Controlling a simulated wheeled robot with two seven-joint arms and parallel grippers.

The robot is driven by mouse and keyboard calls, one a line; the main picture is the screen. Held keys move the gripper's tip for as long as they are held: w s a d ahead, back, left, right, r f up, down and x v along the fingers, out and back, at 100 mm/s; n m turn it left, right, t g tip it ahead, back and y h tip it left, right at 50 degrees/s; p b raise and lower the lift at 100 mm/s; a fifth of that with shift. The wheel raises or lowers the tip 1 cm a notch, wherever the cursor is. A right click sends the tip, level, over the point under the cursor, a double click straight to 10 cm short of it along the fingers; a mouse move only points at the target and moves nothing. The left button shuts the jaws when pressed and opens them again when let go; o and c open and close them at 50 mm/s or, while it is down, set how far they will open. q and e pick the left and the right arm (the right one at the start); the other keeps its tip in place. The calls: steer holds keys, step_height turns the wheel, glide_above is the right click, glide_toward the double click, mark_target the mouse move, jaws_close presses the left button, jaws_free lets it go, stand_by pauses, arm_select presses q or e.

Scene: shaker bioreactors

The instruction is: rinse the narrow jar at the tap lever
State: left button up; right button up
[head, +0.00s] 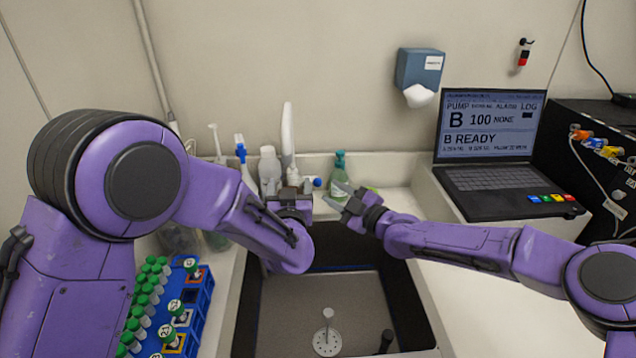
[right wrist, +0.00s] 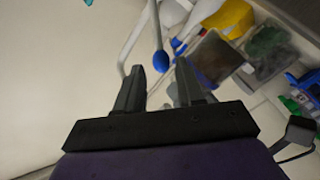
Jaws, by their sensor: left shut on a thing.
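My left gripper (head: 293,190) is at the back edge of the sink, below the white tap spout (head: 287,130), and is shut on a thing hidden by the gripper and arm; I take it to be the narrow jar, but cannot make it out. The tap lever has a blue knob (head: 317,183), just right of the left gripper; it also shows in the right wrist view (right wrist: 160,61). My right gripper (head: 338,195) is over the back of the sink, with its fingers apart and empty. In the right wrist view the knob appears beyond the gap between the fingertips. Contact is not visible.
The dark-walled sink (head: 300,300) lies below both arms. A green soap bottle (head: 340,175) and white bottles (head: 269,170) stand behind it. A blue rack (head: 200,300) of green-capped tubes is at left. A laptop (head: 490,160) stands at right. The right counter front is clear.

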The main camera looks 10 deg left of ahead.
mark_target(317, 182)
steer(key=x, duration=0.7)
steer(key=shift+a, duration=0.1)
